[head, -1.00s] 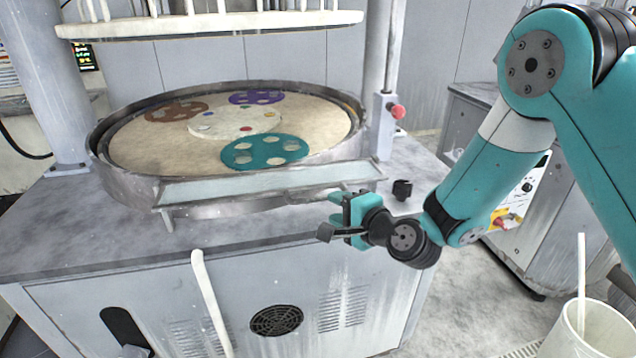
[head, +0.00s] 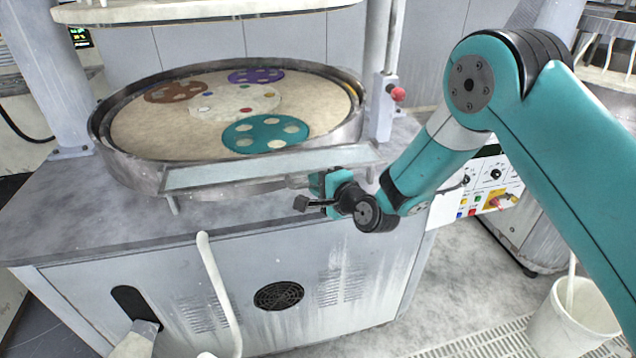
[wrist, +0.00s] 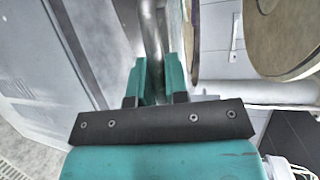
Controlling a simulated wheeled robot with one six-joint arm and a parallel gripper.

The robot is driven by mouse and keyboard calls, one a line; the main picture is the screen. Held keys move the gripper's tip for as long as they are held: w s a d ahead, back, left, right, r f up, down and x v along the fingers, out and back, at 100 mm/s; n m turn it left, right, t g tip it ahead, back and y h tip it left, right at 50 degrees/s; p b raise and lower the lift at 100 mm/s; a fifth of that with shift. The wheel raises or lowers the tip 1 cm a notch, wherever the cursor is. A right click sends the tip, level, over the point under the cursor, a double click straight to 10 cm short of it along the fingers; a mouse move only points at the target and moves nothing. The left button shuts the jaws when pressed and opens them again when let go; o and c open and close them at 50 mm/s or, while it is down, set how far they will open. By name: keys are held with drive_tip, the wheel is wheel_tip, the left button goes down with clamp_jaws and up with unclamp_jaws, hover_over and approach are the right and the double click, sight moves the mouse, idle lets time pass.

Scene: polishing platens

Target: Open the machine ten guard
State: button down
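The guard (head: 240,170) is a long pale, glassy panel along the front rim of the round platen tub (head: 120,160). It lies across the front of the tub, tilted, on small brackets. My gripper (head: 317,188) is just below the right part of the guard's lower edge, in front of the tub. In the wrist view the two teal fingers (wrist: 154,80) stand apart with a gap between them. A curved metal surface shows beyond them, and I see nothing clearly held. Whether a finger touches the guard cannot be told. No machine number is readable.
Inside the tub lie a teal carrier disc (head: 265,134), a brown one (head: 176,92) and a purple one (head: 256,76). A post with a red knob (head: 398,94) stands right of the tub. A white bucket (head: 570,325) stands on the floor at lower right.

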drive_tip(key=shift+w+r, duration=0.15)
drive_tip(key=shift+r, duration=1.3)
drive_tip(key=c, duration=1.1)
unclamp_jaws()
drive_tip(key=shift+f, duration=0.1)
drive_tip(key=shift+c, duration=0.2)
drive_tip(key=b+v, duration=0.9)
drive_tip(key=v, duration=0.8)
drive_tip(key=shift+d, duration=0.1)
